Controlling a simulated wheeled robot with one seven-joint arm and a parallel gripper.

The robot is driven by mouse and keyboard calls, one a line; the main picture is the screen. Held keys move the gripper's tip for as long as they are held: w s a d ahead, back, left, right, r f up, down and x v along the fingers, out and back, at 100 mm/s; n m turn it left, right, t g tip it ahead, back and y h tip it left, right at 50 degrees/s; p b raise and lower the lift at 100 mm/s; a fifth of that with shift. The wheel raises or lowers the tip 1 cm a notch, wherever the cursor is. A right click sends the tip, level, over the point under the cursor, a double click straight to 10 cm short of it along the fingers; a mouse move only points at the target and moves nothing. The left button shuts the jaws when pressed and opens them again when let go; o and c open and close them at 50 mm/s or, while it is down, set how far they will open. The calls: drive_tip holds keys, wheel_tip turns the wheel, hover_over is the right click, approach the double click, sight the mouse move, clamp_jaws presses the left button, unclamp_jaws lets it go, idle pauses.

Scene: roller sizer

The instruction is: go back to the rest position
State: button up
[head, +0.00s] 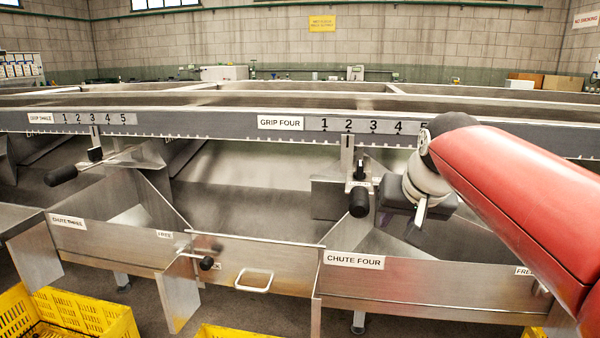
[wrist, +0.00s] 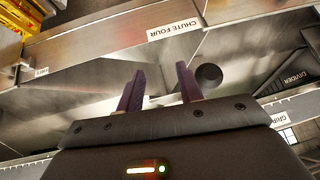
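My gripper (wrist: 160,72) shows in the wrist view with its two dark fingers apart and nothing between them. In the head view my red arm comes in from the right, and its grey wrist and dark gripper body hang in front of the grip four rail, above chute four (head: 440,283). The fingertips are hard to make out there. The black round handle end (head: 359,201) of the grip four lever is just left of the gripper body. It also shows in the wrist view (wrist: 208,75), right of the fingers and apart from them.
The rail with the grip four scale (head: 372,126) runs across behind my gripper. Chute three (head: 110,238) and another black handle (head: 62,174) are at left. A small gate lever with a black knob (head: 206,263) sits between the chutes. Yellow crates (head: 85,310) stand below.

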drive_tip(key=s+a+f+n+g, duration=0.1)
drive_tip(key=s+a+f, duration=0.1)
drive_tip(key=s+f, duration=1.4)
drive_tip(key=s, duration=0.4)
drive_tip(key=shift+s+a+f+n, duration=0.25)
drive_tip(key=shift+a+n, duration=0.15)
